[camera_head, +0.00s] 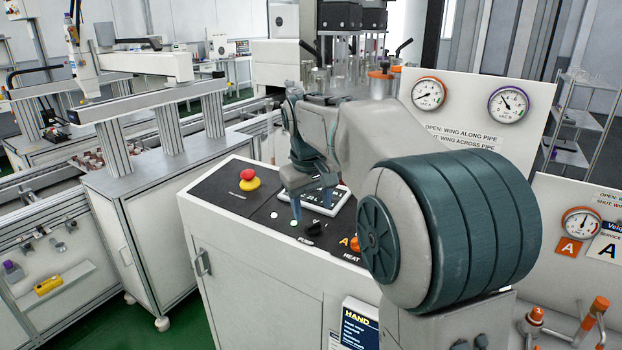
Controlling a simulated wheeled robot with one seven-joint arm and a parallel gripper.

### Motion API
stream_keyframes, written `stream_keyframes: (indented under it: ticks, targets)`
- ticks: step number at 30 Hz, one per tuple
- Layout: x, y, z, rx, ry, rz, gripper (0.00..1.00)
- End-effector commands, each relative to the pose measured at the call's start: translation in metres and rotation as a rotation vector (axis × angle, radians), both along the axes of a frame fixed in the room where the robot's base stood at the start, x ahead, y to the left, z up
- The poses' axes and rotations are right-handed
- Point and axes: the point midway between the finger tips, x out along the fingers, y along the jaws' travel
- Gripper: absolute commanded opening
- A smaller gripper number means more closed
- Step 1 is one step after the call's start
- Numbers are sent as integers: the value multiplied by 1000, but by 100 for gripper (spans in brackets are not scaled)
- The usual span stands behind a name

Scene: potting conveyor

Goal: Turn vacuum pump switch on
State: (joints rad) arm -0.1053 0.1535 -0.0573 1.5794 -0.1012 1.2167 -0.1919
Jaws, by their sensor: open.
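A black rotary knob (322,226) stands on the dark top of the control cabinet, just behind a small label that seems to read PUMP. My gripper (311,206) is above this panel with its fingers pointing down. It is open and empty, close behind and to the left of the knob; whether a finger touches the panel or the knob cannot be told. The knob's exact setting is too small to read.
A red mushroom button on a yellow base (249,183) is at the panel's left. A white display (312,199) is partly hidden by my gripper. An orange knob (355,243) is near the HEAT label. A gauge board (474,119) with pipe valves stands behind.

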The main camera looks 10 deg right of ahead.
Motion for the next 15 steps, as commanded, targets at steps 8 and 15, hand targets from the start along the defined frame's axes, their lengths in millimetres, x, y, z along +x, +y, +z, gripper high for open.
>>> stream_keyframes:
  ticks: [8, 15]
  targets:
    - [-12, 6, 60, 0, -4, 1, 54]
    - [-16, 9, 83, 0, -2, 1, 54]
